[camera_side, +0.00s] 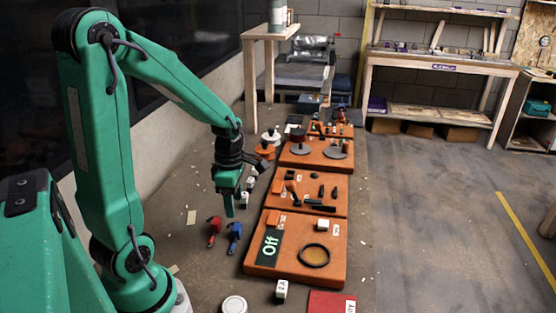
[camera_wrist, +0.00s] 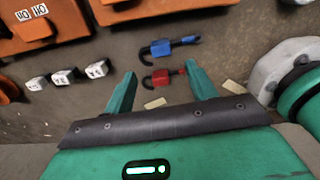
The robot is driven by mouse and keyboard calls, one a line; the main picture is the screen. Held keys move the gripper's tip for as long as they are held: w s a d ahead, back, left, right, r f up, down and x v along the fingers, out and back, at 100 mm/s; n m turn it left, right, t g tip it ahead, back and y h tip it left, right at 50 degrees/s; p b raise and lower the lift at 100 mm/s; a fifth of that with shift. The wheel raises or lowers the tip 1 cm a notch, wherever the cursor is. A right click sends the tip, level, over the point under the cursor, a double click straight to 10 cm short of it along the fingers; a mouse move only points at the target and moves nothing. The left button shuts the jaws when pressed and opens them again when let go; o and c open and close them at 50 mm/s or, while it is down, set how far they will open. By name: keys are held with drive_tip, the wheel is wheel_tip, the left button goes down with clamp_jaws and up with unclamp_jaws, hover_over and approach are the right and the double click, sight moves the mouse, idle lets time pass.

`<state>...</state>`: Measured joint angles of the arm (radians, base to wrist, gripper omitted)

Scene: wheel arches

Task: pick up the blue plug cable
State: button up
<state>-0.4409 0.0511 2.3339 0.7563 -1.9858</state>
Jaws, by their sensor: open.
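The blue plug cable (camera_side: 235,235) lies on the floor in the side view, just right of a red plug cable (camera_side: 214,230). In the wrist view the blue plug cable (camera_wrist: 170,45) lies beyond the fingertips, and the red plug cable (camera_wrist: 164,77) is closer, seen between them. My gripper (camera_side: 228,205) is above the floor, a little above and behind both cables in the side view. In the wrist view my gripper (camera_wrist: 160,78) shows its two green fingers spread apart with nothing held between them.
Orange boards (camera_side: 297,245) with parts on them stand in a row to the right of the cables. Small white cubes (camera_wrist: 65,76) lie left of the fingers in the wrist view. A white round lid (camera_side: 234,304) and a white cube (camera_side: 282,289) lie nearer the side camera.

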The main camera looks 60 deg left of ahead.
sight(237, 226)
drive_tip(key=shift+f, duration=0.15)
drive_tip(key=shift+f, duration=1.15)
drive_tip(key=shift+d+f, duration=0.1)
drive_tip(key=shift+f, duration=2.5)
drive_tip(key=shift+c, duration=0.5)
drive_tip(key=c, duration=1)
